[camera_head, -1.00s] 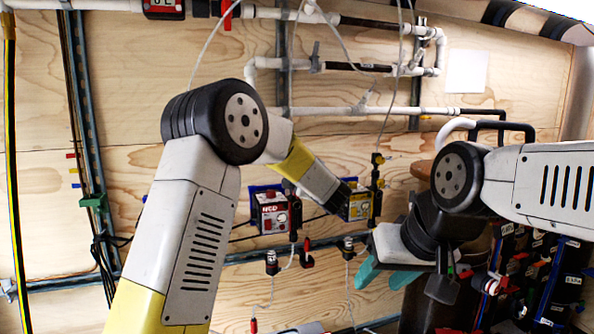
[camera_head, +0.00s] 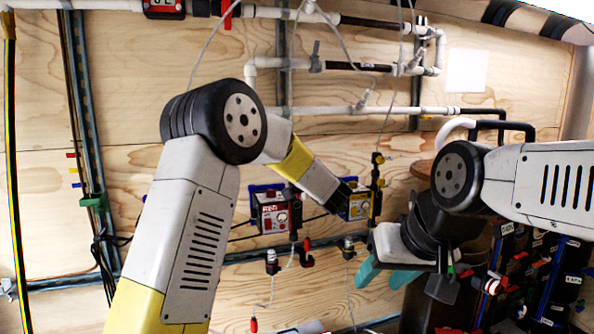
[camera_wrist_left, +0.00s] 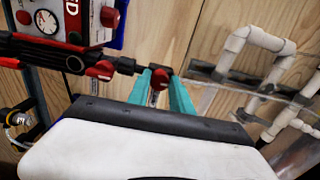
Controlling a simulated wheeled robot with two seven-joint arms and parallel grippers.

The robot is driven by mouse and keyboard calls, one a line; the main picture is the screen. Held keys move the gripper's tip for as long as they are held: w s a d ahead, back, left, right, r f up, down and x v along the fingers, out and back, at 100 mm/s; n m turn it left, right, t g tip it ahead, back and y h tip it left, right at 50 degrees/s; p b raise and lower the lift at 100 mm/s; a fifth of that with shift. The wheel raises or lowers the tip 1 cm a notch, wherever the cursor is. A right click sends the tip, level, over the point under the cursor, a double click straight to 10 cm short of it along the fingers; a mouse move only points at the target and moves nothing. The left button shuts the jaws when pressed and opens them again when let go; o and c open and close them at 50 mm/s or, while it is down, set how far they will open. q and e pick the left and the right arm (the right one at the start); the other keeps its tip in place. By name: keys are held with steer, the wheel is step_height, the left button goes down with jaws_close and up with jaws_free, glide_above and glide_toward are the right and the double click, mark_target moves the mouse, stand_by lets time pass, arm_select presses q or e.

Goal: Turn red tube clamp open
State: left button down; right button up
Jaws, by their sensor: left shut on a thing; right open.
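In the left wrist view, a small red tube clamp (camera_wrist_left: 160,77) sits on a dark tube between the teal fingertips of my left gripper (camera_wrist_left: 160,84). The fingers are closed on it, one on each side. In the head view, my left arm reaches to the wall by the yellow box (camera_head: 358,206), and its fingertips are hidden. How far the clamp is turned is too small to tell. My right gripper (camera_head: 382,275) is open and empty, with its teal fingers apart in front of the wall at the lower right.
A red box with a gauge (camera_head: 273,212) hangs left of the yellow box; it also shows in the left wrist view (camera_wrist_left: 62,20). Other red knobs (camera_wrist_left: 103,70) are close to my left fingers. White pipes (camera_head: 370,110) run above. A dark rack (camera_head: 535,275) stands at the right.

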arm_select(q)
steer(key=shift+f, duration=0.1)
steer(key=c, duration=1.1)
jaws_free()
steer(key=shift+c, duration=0.2)
steer(key=shift+s, duration=0.1)
steer(key=v, duration=0.7)
steer(key=shift+s, duration=0.25)
